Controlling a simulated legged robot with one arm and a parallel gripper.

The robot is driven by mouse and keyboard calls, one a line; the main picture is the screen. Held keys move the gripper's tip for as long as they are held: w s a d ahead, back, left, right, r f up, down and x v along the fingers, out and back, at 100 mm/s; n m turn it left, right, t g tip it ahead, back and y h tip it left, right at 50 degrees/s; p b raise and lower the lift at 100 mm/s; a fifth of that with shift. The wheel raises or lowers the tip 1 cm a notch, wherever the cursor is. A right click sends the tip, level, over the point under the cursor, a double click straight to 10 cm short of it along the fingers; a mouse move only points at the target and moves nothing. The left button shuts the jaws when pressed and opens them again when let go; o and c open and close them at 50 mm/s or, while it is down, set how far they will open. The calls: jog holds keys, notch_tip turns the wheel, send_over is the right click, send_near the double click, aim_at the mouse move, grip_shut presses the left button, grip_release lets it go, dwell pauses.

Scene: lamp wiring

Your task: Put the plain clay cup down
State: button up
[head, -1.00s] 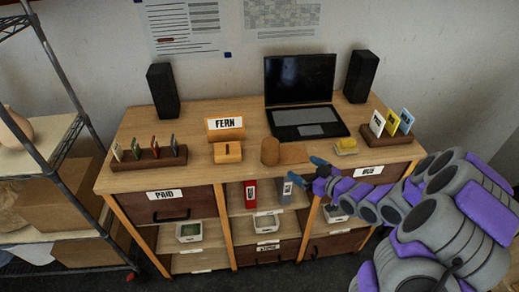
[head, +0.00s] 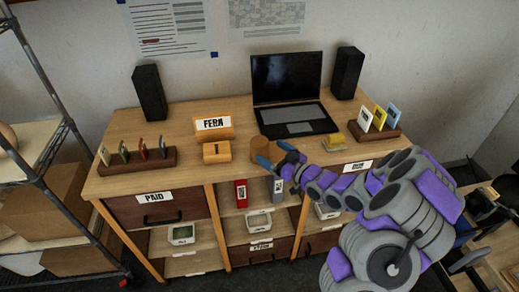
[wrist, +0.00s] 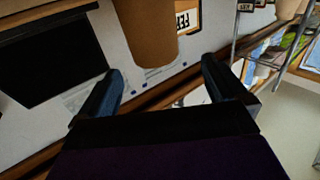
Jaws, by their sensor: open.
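The plain clay cup (head: 259,144) is a tan cylinder on the desk top, in front of the laptop's left side and right of the wooden slotted box. My gripper (head: 274,154) is at the cup's front right, with its blue fingers open, and hides part of it. In the wrist view the cup (wrist: 147,30) shows large at the top, between and beyond the two open fingers (wrist: 160,78). Clear space shows between the cup and each finger there; I cannot tell whether the head view's near finger touches it.
The wooden desk (head: 190,185) holds a FERN sign (head: 213,124), the slotted box (head: 217,152), a laptop (head: 288,100), two black speakers, a yellow block (head: 333,141) and card racks at both ends. A wire shelf (head: 60,150) stands at the left.

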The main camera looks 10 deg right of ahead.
aim_at(256, 138)
jog(key=shift+b+x, duration=0.3)
jog(key=shift+x, duration=2.05)
jog(key=shift+w+d+b+x, duration=0.15)
jog(key=shift+b+x, duration=0.1)
jog(key=shift+x, duration=0.9)
jog(key=shift+w+d+b+x, duration=0.1)
jog(key=shift+d+b+x, duration=0.1)
jog(key=shift+x, duration=0.95)
